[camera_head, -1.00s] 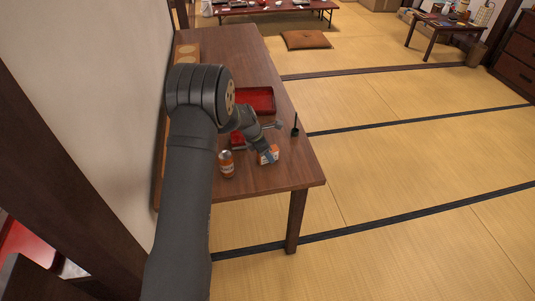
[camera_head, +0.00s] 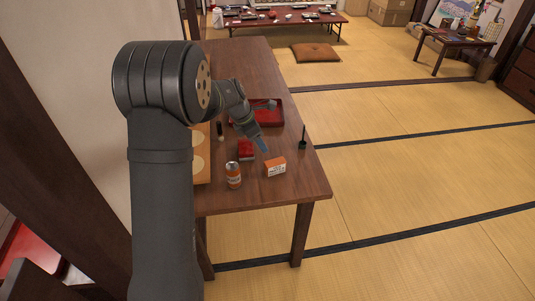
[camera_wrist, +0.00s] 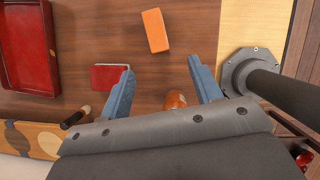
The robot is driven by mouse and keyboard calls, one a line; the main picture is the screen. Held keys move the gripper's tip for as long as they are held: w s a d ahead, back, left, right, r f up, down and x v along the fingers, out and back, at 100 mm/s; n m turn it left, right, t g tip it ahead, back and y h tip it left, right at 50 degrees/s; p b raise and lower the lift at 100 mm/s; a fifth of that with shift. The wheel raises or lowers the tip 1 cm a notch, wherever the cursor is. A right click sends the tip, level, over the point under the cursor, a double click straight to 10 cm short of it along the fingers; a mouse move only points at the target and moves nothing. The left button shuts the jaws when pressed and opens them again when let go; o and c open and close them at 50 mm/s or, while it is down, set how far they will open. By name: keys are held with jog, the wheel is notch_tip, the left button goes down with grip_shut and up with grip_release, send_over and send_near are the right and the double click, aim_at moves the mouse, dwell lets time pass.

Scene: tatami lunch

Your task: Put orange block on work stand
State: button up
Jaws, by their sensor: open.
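The orange block (camera_head: 276,167), with a white label on one side, lies on the dark wooden table near its front right. It also shows in the wrist view (camera_wrist: 155,31), apart from my fingers. My gripper (camera_head: 263,145) is above the table, just behind and left of the block. In the wrist view its blue fingers (camera_wrist: 162,84) are spread with nothing held between them. A small flat red piece (camera_head: 245,150) lies left of the block and shows in the wrist view (camera_wrist: 109,77). I cannot tell whether it is the work stand.
An orange can (camera_head: 233,175) stands left of the block, near the table's front. A red tray (camera_head: 270,122) lies behind. A small dark upright holder (camera_head: 303,142) is near the right edge. A light board with round patches (camera_head: 201,165) runs along the left edge.

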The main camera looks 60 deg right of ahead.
aim_at(274, 162)
dwell(0.3)
jog(key=x, duration=0.5)
jog(key=d+x, duration=0.1)
jog(key=x, duration=0.5)
jog(key=shift+d, duration=0.2)
jog(key=shift+a+f+x, duration=0.1)
jog(key=shift+a+x, duration=0.05)
jog(key=shift+x, duration=0.75)
jog(key=shift+a+f+x, duration=0.1)
jog(key=shift+a+x, duration=0.05)
jog(key=shift+x, duration=0.75)
jog(key=shift+a+x, duration=0.2)
jog(key=shift+x, duration=0.7)
jog(key=shift+w, duration=0.2)
jog(key=c, duration=1.1)
jog(key=shift+c, duration=0.2)
jog(key=shift+r, duration=0.2)
